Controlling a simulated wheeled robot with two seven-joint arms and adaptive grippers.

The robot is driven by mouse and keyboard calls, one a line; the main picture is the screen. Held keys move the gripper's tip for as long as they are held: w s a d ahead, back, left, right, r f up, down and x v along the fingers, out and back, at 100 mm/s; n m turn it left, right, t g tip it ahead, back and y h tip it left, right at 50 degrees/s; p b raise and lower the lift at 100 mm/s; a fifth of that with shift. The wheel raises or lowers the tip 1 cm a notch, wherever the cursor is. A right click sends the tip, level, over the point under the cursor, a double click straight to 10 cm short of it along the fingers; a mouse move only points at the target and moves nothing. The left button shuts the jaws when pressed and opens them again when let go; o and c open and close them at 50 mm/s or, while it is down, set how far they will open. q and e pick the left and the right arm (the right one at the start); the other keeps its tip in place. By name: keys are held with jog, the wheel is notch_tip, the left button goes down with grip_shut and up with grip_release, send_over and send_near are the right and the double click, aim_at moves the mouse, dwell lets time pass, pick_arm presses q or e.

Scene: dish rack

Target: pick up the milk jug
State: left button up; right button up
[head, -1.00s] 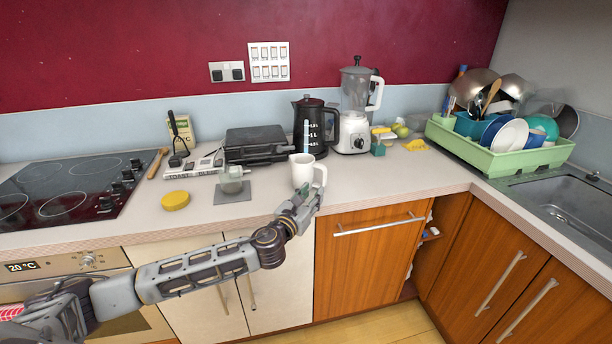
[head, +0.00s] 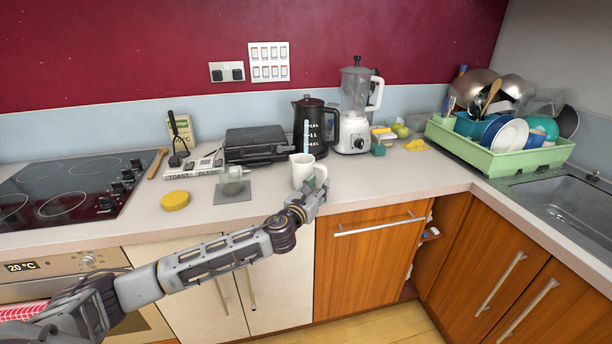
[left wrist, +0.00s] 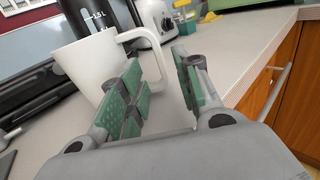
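The milk jug (head: 302,170) is a plain white jug standing upright on the worktop near its front edge, with its handle on the right. In the left wrist view the jug (left wrist: 88,62) fills the upper left, its handle (left wrist: 152,52) reaching toward the fingers. My left gripper (head: 314,190) is at the front right of the jug, by the handle. In the left wrist view the green-padded fingers of the left gripper (left wrist: 160,92) are apart, with the lower handle showing in the gap between them. Contact cannot be told. My right gripper is out of view.
A black kettle (head: 309,128) and a blender (head: 355,115) stand behind the jug. A green dish rack (head: 500,160) is far right. Worktop right of the jug is clear.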

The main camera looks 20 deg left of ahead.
aim_at(324, 180)
pick_arm(q)
jog(key=shift+w+d, duration=0.2)
jog(key=shift+w, duration=1.1)
jog(key=shift+w+d, duration=0.15)
jog(key=shift+w, duration=1.1)
jog(key=shift+r, duration=0.1)
grip_shut()
